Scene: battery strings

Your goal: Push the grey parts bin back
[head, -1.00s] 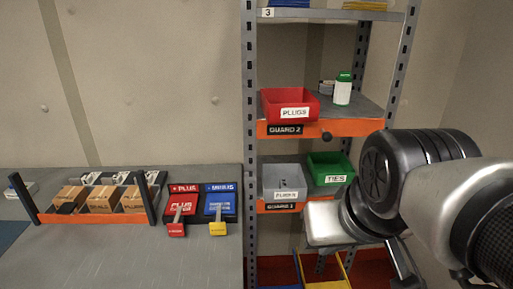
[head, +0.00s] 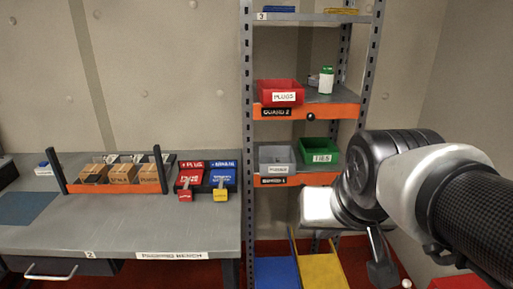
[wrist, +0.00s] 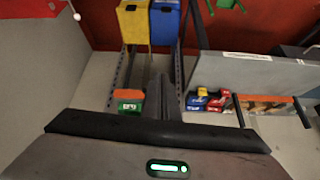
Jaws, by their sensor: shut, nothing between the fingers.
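The grey parts bin (head: 277,156) sits on the lower orange-edged shelf (head: 272,181) of the rack, left of the green TIES bin (head: 319,152). A small white label is on its front. My arm is right of the lower shelf in the head view, well in front of it. I cannot make out the fingertips there. In the wrist view, which is upside down, my gripper (wrist: 163,82) is shut and empty. The green bin (wrist: 128,106) shows beside the fingers; the grey bin is not visible there, probably behind them.
A red PLUGS bin (head: 281,92) and a green-capped bottle (head: 326,80) stand on the shelf above. Blue (head: 275,272) and yellow (head: 321,270) bins are low on the rack. A workbench (head: 110,226) stands to the left.

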